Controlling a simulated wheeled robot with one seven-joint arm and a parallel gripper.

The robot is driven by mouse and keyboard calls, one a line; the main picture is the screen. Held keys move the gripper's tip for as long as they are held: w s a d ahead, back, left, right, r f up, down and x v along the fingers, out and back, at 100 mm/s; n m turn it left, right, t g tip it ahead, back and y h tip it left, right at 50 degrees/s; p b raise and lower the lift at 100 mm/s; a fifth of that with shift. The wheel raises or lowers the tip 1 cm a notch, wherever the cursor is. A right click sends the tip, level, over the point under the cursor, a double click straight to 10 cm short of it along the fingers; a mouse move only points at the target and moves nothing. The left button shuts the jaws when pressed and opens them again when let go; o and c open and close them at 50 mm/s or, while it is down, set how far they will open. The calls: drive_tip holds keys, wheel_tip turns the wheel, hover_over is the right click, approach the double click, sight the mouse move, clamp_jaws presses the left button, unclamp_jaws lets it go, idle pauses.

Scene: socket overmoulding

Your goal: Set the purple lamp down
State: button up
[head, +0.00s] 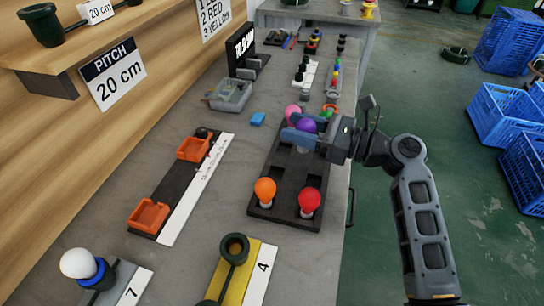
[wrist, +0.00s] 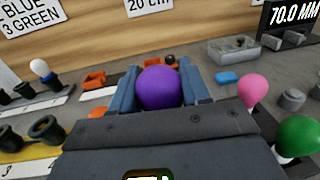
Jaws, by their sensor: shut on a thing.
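The purple lamp (head: 306,125) is between the blue jaws of my gripper (head: 303,134), over the far part of the black lamp tray (head: 286,188). In the wrist view the purple lamp (wrist: 160,88) fills the space between both jaws (wrist: 160,92). Its base is hidden, so I cannot tell whether it touches the tray. An orange lamp (head: 265,191) and a red lamp (head: 309,201) stand in the tray's near end. A pink lamp (head: 292,111) is just beyond the gripper; it also shows in the wrist view (wrist: 252,90) beside a green lamp (wrist: 298,136).
Orange holders (head: 149,215) sit on a dark strip to the left. A white lamp (head: 78,263) stands at the near left. A dark socket (head: 234,248) stands on the yellow plate marked 4. A grey bin (head: 230,95) and a blue block (head: 258,118) lie behind.

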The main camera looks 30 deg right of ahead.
drive_tip(key=shift+w+a+f+b, duration=0.15)
drive_tip(key=shift+w+a+f, duration=0.25)
drive_tip(key=shift+a+f, duration=0.75)
drive_tip(key=shift+w+a+f+b, duration=0.2)
drive_tip(key=shift+w+a+f, duration=0.35)
drive_tip(key=shift+f, duration=0.85)
drive_tip(key=shift+w+a+f+b, duration=0.15)
drive_tip(key=shift+w+a+f, duration=0.1)
drive_tip(key=shift+a+f, duration=0.95)
drive_tip(key=shift+d+f, duration=0.1)
drive_tip(key=shift+f, duration=0.15)
drive_tip(key=o, duration=1.1)
drive_tip(key=shift+r, duration=0.2)
drive_tip(key=v, duration=1.2)
